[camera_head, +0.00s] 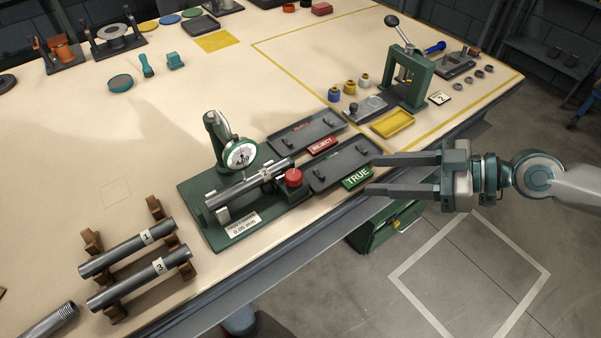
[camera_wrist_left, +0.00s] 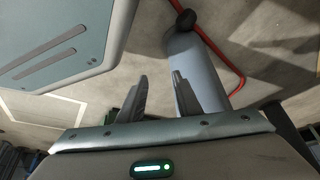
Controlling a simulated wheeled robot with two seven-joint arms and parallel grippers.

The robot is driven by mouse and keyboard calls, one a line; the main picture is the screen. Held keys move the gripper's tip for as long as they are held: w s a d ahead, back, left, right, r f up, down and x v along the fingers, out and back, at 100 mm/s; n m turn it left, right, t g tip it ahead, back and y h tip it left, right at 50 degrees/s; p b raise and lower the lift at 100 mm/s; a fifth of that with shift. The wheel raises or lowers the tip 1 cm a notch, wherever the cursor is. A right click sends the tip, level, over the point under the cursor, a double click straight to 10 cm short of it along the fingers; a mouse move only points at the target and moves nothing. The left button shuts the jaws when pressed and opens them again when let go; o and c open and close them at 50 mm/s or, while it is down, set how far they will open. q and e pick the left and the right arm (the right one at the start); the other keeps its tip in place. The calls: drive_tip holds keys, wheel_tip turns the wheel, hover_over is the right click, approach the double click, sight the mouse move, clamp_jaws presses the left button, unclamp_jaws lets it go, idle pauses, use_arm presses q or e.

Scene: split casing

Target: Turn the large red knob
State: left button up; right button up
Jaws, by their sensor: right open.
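The large red knob (camera_head: 294,175) sits on a small dark block at the right end of the green gauge fixture (camera_head: 205,225). A metal shaft (camera_head: 235,187) lies across the fixture's supports, under the round dial gauge (camera_head: 241,155). My right gripper (camera_head: 371,175) is open and empty, to the right of the knob and apart from it. Its fingers point left, near the TRUE tray. My left gripper (camera_wrist_left: 160,90) is out of the head view. In the left wrist view its two fingers stand apart with nothing between them, above the floor.
The REJECT tray (camera_head: 300,131) and the TRUE tray (camera_head: 350,160) lie right of the fixture. Shafts 1 (camera_head: 125,249) and 3 (camera_head: 140,279) rest on brown stands at front left. A green press (camera_head: 405,80) stands at back right. The table's left middle is mostly clear.

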drive_tip(key=shift+a, duration=0.1)
use_arm(q)
drive_tip(key=w+d+r+t+h+p, duration=0.1)
drive_tip(key=w+d+r+t+p, duration=0.1)
drive_tip(key=d+r+p, duration=0.1)
use_arm(e)
approach(299, 176)
drive_tip(key=p+x, duration=0.4)
drive_tip(key=x, duration=0.3)
drive_tip(key=shift+w+a, duration=0.1)
drive_tip(key=shift+a, duration=0.25)
use_arm(q)
drive_tip(key=s+a+f+g, duration=0.1)
drive_tip(key=s+a+f, duration=0.1)
drive_tip(key=s, duration=0.4)
drive_tip(key=s+a+f+g+y, duration=0.1)
drive_tip(key=s+a+f+g, duration=0.1)
drive_tip(key=s, duration=0.4)
drive_tip(key=shift+a, duration=0.45)
use_arm(e)
drive_tip(key=shift+x, duration=0.75)
use_arm(q)
drive_tip(key=shift+f, duration=0.1)
use_arm(e)
drive_tip(key=shift+f, duration=0.1)
drive_tip(key=shift+c, duration=0.6)
drive_tip(key=c, duration=0.9)
